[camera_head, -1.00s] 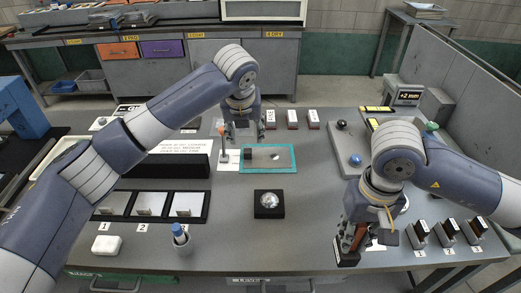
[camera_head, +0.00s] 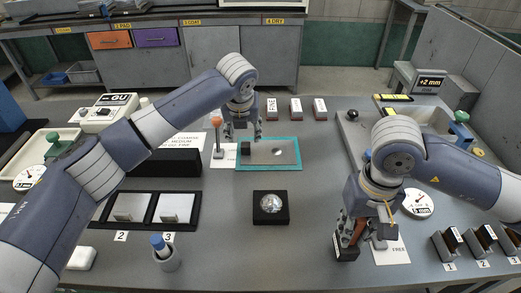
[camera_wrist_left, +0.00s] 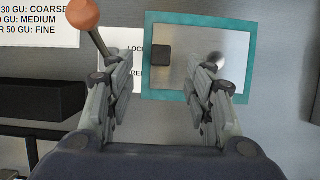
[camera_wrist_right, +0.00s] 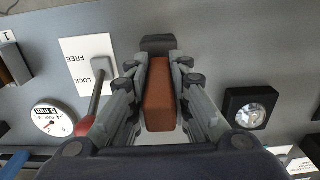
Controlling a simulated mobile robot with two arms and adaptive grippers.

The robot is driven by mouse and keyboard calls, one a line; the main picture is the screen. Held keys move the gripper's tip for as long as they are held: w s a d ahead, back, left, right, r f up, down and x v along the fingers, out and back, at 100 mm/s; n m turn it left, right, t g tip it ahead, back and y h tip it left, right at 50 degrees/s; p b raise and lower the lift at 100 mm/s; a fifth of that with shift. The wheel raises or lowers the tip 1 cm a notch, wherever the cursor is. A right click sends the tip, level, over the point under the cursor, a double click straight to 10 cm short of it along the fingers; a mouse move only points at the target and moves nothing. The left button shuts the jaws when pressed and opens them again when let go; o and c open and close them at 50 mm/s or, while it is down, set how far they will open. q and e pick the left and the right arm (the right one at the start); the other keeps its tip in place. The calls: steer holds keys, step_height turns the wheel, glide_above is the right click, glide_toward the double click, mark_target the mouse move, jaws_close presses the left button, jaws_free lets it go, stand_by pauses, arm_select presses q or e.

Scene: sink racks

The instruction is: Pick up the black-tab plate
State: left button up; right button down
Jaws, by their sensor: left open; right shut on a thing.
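The black-tab plate (camera_head: 280,147) is a flat grey metal plate with a black tab at its left end, lying on a teal-edged mat (camera_head: 298,165). In the left wrist view the plate (camera_wrist_left: 195,75) shows its black tab (camera_wrist_left: 160,54) at its left. My left gripper (camera_head: 242,134) is open above the plate's tab end, its fingers apart on either side of the tab in the left wrist view. I cannot tell its height. My right gripper (camera_head: 352,232) is shut on a brown block (camera_wrist_right: 160,95), with a black piece at the block's far end.
An orange-knobbed lever (camera_head: 217,135) stands close left of the left gripper. A black square with a shiny dome (camera_head: 270,208) sits in front of the plate. Bare table lies around the dome.

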mark_target(246, 145)
arm_select(q)
steer(key=shift+p+x, duration=0.6)
steer(key=shift+x, duration=3.25)
jaws_close()
